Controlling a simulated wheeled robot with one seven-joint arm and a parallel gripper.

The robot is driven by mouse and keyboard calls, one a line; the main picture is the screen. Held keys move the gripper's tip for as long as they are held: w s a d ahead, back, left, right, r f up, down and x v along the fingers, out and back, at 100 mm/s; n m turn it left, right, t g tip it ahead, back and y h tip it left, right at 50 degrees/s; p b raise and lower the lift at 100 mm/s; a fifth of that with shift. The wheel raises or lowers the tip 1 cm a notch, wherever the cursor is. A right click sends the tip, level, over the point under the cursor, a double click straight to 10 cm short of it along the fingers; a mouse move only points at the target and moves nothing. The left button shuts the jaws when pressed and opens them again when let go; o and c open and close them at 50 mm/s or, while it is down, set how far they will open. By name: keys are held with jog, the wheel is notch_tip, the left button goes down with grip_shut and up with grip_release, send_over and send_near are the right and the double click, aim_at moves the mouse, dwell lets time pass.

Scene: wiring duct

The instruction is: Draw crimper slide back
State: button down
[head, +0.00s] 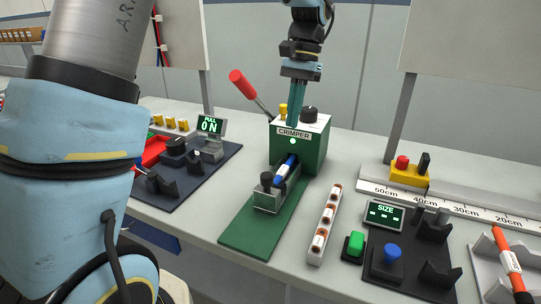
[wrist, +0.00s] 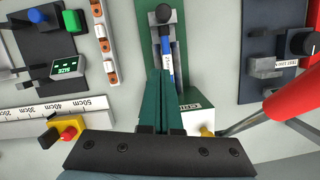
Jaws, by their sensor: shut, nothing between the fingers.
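The crimper (head: 300,145) is a green box with a white top on a green base strip, with a red-handled lever (head: 243,84) at its upper left. Its slide (head: 270,195) is a grey carriage with a black knob on the strip, in front of the box. A blue and white piece (head: 285,169) lies between the slide and the box. In the wrist view the slide's black knob (wrist: 163,14) is at the top, with the blue piece (wrist: 167,62) below it. My gripper (head: 296,122) is shut and empty, fingers pointing down at the crimper's top; its fingers (wrist: 165,75) partly hide the crimper in the wrist view.
A white strip with several copper-coloured rings (head: 327,218) stands right of the crimper. Further right are a size gauge (head: 384,215), a ruler rail (head: 440,200) and an orange tool (head: 509,262). A pull tester (head: 210,125) stands to the left. The bench front before the crimper is clear.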

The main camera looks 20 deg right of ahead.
jog(key=shift+f, duration=0.1)
jog(key=p, duration=0.2)
send_over(276, 185)
jog(key=w+d, duration=0.2)
jog(key=d, duration=0.1)
notch_tip(276, 185, down, 10)
jog(key=shift+w+d+r, duration=0.1)
jog(key=shift+r, duration=0.15)
jog(key=shift+s+a+p, duration=0.5)
jog(key=shift+s+a, duration=0.05)
jog(key=shift+a, duration=0.25)
jog(key=shift+s+a+p, duration=0.45)
jog(key=shift+s+a, duration=0.1)
jog(key=shift+a, duration=0.25)
